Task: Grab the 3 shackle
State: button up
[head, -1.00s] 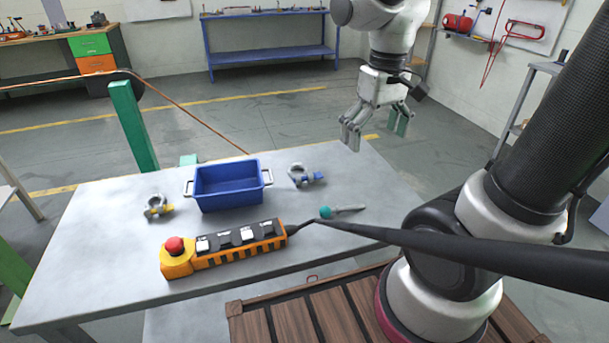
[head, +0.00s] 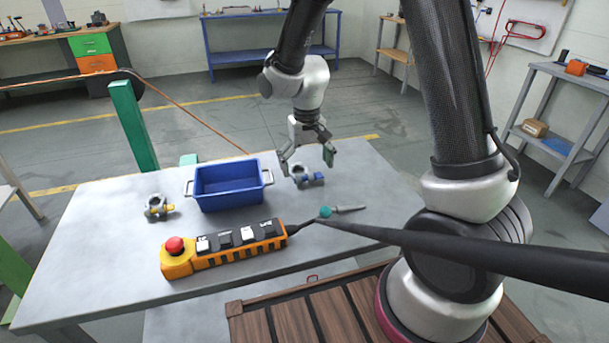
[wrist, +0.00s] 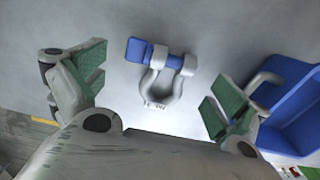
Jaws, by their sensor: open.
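A grey shackle with a blue pin (head: 307,178) lies on the table right of the blue bin. In the wrist view this shackle (wrist: 160,70) lies between my open fingers, its blue pin toward the top and its bow toward my palm; its marking is too small to read. My gripper (head: 308,163) is open and empty, just above and behind it. The green finger pads (wrist: 158,90) show on either side of it, apart from it.
The blue bin (head: 228,188) with grey handles stands mid-table, close to the right finger in the wrist view (wrist: 290,110). An orange control pendant (head: 225,247) with a red button lies in front. A teal-handled tool (head: 338,211) lies front right. The right rear tabletop is clear.

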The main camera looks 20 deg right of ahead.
notch_tip(320, 180, down, 2)
jog(key=shift+f, duration=0.1)
jog(key=shift+c, duration=0.4)
jog(key=c, duration=1.4)
jog(key=shift+r, duration=0.2)
